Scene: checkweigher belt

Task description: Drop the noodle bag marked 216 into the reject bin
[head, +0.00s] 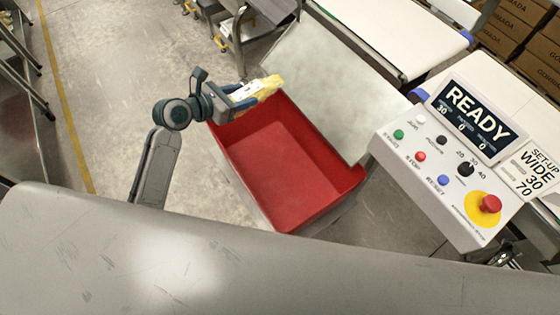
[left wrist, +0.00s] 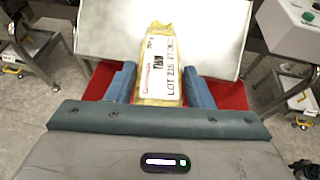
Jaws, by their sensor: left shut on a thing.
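My left gripper (head: 240,96) is shut on a yellow noodle bag (head: 268,86) with a white label. In the left wrist view the bag (left wrist: 158,70) sits between the two blue fingers, its label facing the camera. The label carries a lot line, but its number is too small to read surely. The reject bin (head: 345,180) is an open red tub with a bare floor in the head view. The bag is held above the bin's far left edge. Bin parts also show red beside the fingers in the left wrist view (left wrist: 232,95). My right gripper is not seen.
A pale sloping plate (head: 330,75) stands behind the bin. A control box (head: 445,175) with buttons and a READY screen is at the right. White-topped belts (head: 400,35) and stacked cartons (head: 520,25) lie beyond. Grey floor is free at the left.

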